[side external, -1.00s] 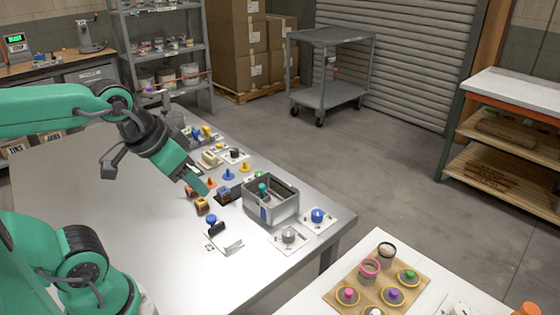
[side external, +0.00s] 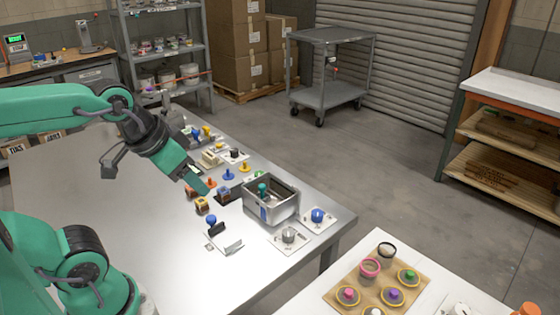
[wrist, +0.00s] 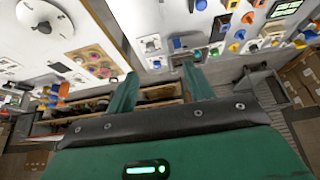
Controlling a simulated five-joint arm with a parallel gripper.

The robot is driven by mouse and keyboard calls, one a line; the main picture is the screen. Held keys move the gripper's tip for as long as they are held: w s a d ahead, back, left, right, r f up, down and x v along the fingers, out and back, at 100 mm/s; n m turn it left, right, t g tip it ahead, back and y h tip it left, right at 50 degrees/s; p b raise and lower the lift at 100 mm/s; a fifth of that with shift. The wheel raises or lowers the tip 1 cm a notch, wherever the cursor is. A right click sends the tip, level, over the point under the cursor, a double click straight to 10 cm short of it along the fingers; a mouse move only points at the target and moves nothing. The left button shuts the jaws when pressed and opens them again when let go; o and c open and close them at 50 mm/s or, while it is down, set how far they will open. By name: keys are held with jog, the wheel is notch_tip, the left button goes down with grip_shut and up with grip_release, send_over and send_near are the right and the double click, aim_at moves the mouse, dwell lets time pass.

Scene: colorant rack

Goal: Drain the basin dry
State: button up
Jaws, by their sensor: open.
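The basin (side external: 284,211) is an open grey metal box near the right edge of the steel table. A teal upright piece (side external: 262,190) stands inside it, and a blue strip marks its near wall. The bottom of the basin is mostly hidden, so I cannot tell how much liquid it holds. My gripper (side external: 202,187) is above the table, left of the basin in the side view and apart from it. In the wrist view my gripper (wrist: 160,90) shows two teal fingers spread apart with nothing between them.
A wooden board (side external: 345,275) with cups lies on another table. The table's left part is clear.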

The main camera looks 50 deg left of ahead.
jog(key=n+g, duration=0.5)
jog(key=n, duration=0.2)
send_over(288, 232)
notch_tip(288, 232, down, 16)
jog(key=shift+s+r, duration=0.15)
jog(key=shift+r, duration=0.1)
jog(key=shift+w+d+f+g, duration=0.1)
jog(key=shift+w+f+g, duration=0.1)
jog(key=shift+f+g, duration=0.15)
jog(key=shift+f, duration=0.15)
jog(key=shift+f, duration=3.8)
jog(key=shift+c, duration=0.2)
